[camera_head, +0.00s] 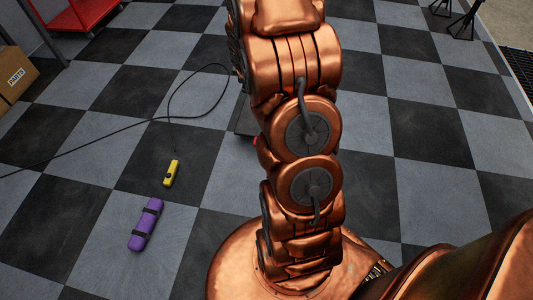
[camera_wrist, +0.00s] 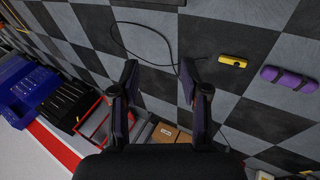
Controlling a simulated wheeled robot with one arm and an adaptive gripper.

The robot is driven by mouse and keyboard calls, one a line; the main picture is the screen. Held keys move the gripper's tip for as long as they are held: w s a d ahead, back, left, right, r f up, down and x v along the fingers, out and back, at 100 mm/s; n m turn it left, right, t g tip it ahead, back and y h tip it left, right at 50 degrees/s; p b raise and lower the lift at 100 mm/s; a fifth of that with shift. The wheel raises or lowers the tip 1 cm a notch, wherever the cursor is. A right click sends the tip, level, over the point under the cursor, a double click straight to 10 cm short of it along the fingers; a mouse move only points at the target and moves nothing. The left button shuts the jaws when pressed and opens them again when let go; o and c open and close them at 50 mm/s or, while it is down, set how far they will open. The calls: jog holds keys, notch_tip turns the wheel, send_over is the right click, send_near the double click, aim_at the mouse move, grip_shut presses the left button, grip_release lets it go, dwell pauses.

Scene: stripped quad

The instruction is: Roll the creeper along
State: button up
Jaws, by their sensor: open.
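The creeper is not clearly seen. A dark flat thing (camera_head: 243,118), which may be part of it, lies on the floor mostly hidden behind my arm in the head view. A dark edge (camera_wrist: 150,3) at the top of the wrist view may be the same thing. My gripper (camera_wrist: 158,76) is open in the wrist view, its two dark fingers apart with only checkered floor and a thin cable beyond them. Nothing is between the fingers. In the head view my gripper is out of sight and my copper arm fills the middle.
A purple strapped roll (camera_head: 145,224) and a yellow handset (camera_head: 171,173) lie on the floor, near a loose black cable (camera_head: 110,132). A red cart (camera_head: 82,14) and cardboard boxes (camera_head: 14,75) stand at left. Black stands (camera_head: 462,22) are at upper right. Floor on the right is clear.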

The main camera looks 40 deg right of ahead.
jog(key=w+d+f+n+t+b, duration=0.15)
jog(key=d+f+b, duration=0.3)
jog(key=f, duration=0.65)
jog(key=w+d+f+n+t+b, duration=0.15)
jog(key=d+f+b, duration=0.3)
jog(key=f, duration=0.65)
jog(key=d+f+n+t+b, duration=0.2)
jog(key=d+f+b, duration=0.25)
jog(key=f, duration=0.65)
jog(key=s+f+n+t+b, duration=0.1)
jog(key=s+f+t+b, duration=0.1)
jog(key=f+b, duration=0.2)
jog(key=s+a+f+t+b, duration=0.1)
jog(key=f+b, duration=0.3)
jog(key=f, duration=0.6)
jog(key=s+a+f+n+t+b, duration=0.1)
jog(key=s+f+t+b, duration=0.2)
jog(key=f, duration=0.4)
jog(key=shift+s+f+n+y+b, duration=0.2)
jog(key=shift+n+y+b, duration=0.1)
jog(key=shift+y+b, duration=0.15)
jog(key=b+x, duration=0.3)
jog(key=x, duration=0.3)
jog(key=shift+w+d, duration=0.1)
jog(key=shift+w, duration=0.3)
jog(key=shift+w+d, duration=0.1)
jog(key=shift+w, duration=0.35)
